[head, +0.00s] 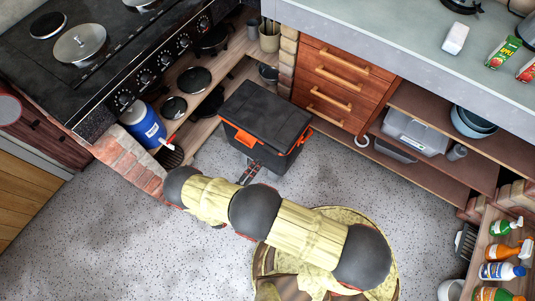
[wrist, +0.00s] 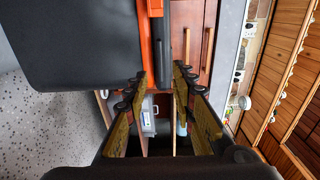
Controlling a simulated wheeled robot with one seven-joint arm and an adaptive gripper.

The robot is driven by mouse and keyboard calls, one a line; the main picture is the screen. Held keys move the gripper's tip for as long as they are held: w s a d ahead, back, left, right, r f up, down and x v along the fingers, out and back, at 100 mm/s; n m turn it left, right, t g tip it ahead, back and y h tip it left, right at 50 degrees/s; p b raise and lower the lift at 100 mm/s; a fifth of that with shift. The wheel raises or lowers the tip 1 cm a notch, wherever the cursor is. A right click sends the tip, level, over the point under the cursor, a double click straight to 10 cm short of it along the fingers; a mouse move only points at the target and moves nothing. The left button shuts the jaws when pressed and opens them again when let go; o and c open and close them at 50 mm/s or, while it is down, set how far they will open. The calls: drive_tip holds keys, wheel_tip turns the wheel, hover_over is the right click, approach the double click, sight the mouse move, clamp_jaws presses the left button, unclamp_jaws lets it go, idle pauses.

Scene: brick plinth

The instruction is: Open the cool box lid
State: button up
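The cool box (head: 262,146) stands on the floor below the counter, black with orange trim and an orange latch (head: 243,136) on its front. Its black lid (head: 268,108) lies flat and looks shut. My gripper (head: 252,172) is low in front of the box's front face. In the wrist view the box's dark body (wrist: 75,40) fills the upper left, with an orange band along its edge.
A black stove (head: 110,65) stands at the left, with a blue gas bottle (head: 143,122) and pans on the low shelf. Wooden drawers (head: 340,85) are right behind the box. Spray bottles (head: 505,250) stand at the right. The speckled floor around the box front is clear.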

drive_tip(key=b+x, duration=0.1)
drive_tip(key=x, duration=0.6)
drive_tip(key=shift+w+d+b, duration=0.25)
drive_tip(key=shift+b, duration=0.15)
drive_tip(key=c, duration=0.3)
clamp_jaws()
idle(0.4)
